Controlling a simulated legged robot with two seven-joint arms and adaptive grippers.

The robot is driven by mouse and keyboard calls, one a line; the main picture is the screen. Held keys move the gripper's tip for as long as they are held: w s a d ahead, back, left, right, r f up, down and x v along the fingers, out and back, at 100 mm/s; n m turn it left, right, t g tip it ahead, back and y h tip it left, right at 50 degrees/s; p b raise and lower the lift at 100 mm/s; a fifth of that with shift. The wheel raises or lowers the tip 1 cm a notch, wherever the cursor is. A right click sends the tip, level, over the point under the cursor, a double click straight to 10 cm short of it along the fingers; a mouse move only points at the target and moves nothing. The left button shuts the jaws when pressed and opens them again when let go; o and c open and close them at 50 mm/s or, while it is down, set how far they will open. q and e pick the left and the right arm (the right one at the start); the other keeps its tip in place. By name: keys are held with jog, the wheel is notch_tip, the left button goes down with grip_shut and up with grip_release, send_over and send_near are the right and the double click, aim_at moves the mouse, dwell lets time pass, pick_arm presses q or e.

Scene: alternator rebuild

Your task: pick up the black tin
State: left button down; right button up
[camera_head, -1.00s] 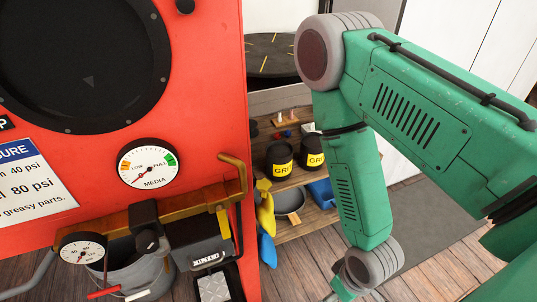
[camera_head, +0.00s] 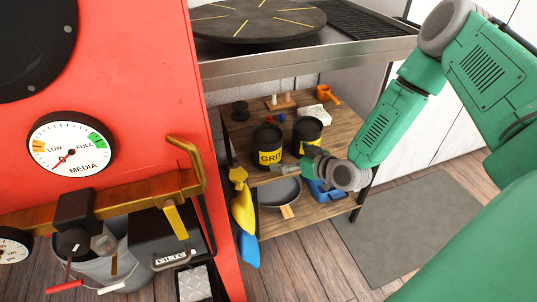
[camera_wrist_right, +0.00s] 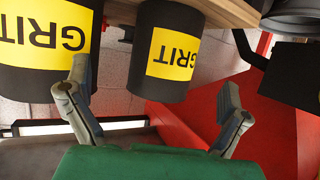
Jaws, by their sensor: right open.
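Two black tins with yellow GRIT labels stand side by side on the upper wooden shelf in the head view: a left tin (camera_head: 268,148) and a right tin (camera_head: 307,130). My right gripper (camera_head: 312,162) is in front of them, and its wrist hides part of the right tin's lower front. In the right wrist view the picture is upside down. There my right gripper (camera_wrist_right: 155,105) is open and empty, with the left tin (camera_wrist_right: 167,80) ahead between the spread fingers. The right tin (camera_wrist_right: 40,65) is beside the left-hand finger. My left gripper is out of view.
A red cabinet (camera_head: 150,80) with gauges stands close on the left. A steel bench (camera_head: 300,66) overhangs the shelf. The lower shelf holds a grey pan (camera_head: 279,192) and a blue bin (camera_head: 326,194). Yellow and blue cloths (camera_head: 243,213) hang at the shelf's left end.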

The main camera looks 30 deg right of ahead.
aim_at(276, 154)
jog(key=x, duration=0.2)
jog(key=b+x, duration=0.1)
jog(key=x, duration=0.1)
jog(key=shift+s+a, duration=0.1)
jog(key=shift+a, duration=0.15)
jog(key=shift+w+a, duration=0.2)
jog(key=shift+a, duration=0.05)
jog(key=shift+w+a, duration=0.15)
jog(key=shift+w, duration=0.2)
jog(key=x, duration=0.1)
jog(key=b+x, duration=0.2)
jog(key=shift+w+f, duration=0.25)
jog(key=shift+w, duration=0.05)
jog(key=shift+w+d+f, duration=0.15)
jog(key=shift+w+d, duration=0.15)
jog(key=shift+w, duration=0.1)
jog(key=shift+a, duration=0.15)
jog(key=shift+c, duration=0.5)
jog(key=shift+a, duration=0.15)
jog(key=c, duration=1.6)
jog(key=shift+w+r, duration=0.1)
jog(key=shift+r, duration=0.2)
